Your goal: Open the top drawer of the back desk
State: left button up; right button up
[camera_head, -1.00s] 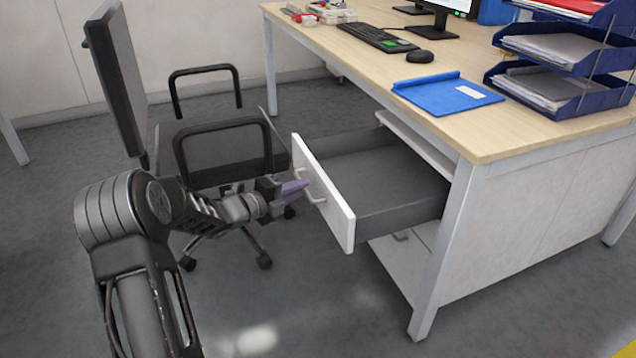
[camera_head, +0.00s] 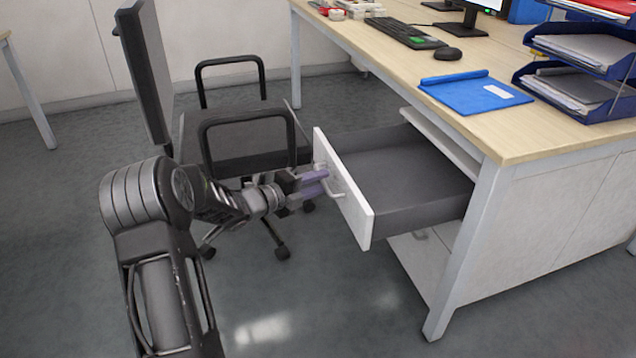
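The desk (camera_head: 400,70) has a light wooden top and a pale metal frame. Its top drawer (camera_head: 343,190), with a white front and a grey inside, is pulled well out and looks empty. A bar handle (camera_head: 336,190) is on the drawer front. My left gripper (camera_head: 318,182) is at the handle, its two purple fingers spread apart. I cannot tell whether a finger still touches the handle. My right gripper is not in view.
A black office chair (camera_head: 250,140) stands behind my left arm, close to the drawer.

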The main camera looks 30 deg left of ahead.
pick_arm(q)
jog(key=p+v, duration=0.2)
jog(key=v, duration=0.5)
jog(key=shift+s, duration=0.35)
jog(key=shift+a, duration=0.1)
